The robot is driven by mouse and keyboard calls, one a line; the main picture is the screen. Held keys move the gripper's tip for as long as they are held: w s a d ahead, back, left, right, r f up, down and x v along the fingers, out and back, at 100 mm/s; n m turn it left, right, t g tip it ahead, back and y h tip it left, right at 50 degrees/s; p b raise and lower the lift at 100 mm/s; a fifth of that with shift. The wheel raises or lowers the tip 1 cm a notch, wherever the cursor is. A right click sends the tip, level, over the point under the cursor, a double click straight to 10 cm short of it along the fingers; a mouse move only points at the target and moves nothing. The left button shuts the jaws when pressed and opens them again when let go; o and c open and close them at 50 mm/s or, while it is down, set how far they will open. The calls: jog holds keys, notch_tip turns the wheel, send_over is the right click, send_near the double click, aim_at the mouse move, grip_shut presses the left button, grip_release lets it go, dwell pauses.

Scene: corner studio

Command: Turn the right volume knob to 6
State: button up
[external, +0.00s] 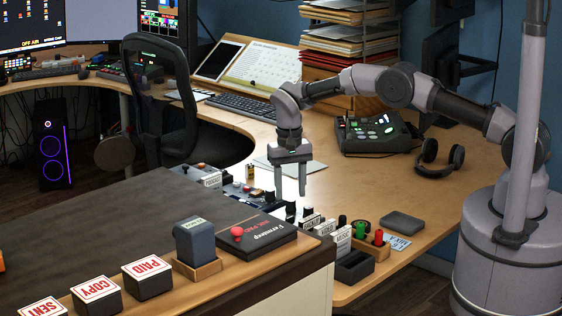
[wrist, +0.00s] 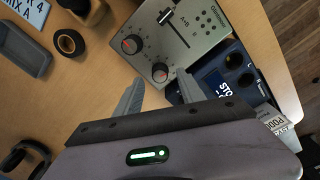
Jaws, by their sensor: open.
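One knob (wrist: 131,44) sits farther up and left; the other knob (wrist: 160,72) sits nearer my fingers. Which one counts as the right knob, and the numbers they point to, I cannot make out. My gripper (wrist: 157,88) is open and empty, its fingertips spread just short of the nearer knob. In the external view my gripper (external: 290,192) points down over the row of small devices at the desk edge; the knobs cannot be made out there.
A slider (wrist: 165,15) stands on the same unit, and a dark blue device (wrist: 238,72) adjoins it. A tape roll (wrist: 69,42) and grey tray (wrist: 22,52) lie to the left. Headphones (external: 440,160) and a telephone-like console (external: 372,132) stand right of my gripper.

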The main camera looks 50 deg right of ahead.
notch_tip(320, 180, up, 15)
jog(key=p, duration=0.5)
jog(key=shift+a, duration=0.15)
notch_tip(320, 180, up, 5)
send_over(289, 201)
jog(key=d, duration=0.2)
jog(key=s+d+r+t+b, duration=0.1)
jog(key=s+d+r, duration=0.1)
jog(key=s+r, duration=0.35)
jog(key=s+d+r+n+t+y+b, duration=0.1)
jog(key=s+d+r+t, duration=0.15)
jog(key=s+r, duration=0.75)
jog(key=s+d+f+t, duration=0.1)
jog(key=s+d+f, duration=0.1)
jog(key=s, duration=1)
jog(key=s+d+f+t+y+b, duration=0.1)
jog(key=s+f, duration=0.2)
jog(key=s, duration=0.9)
jog(key=shift+d+n, duration=0.3)
jog(key=shift+d, duration=0.1)
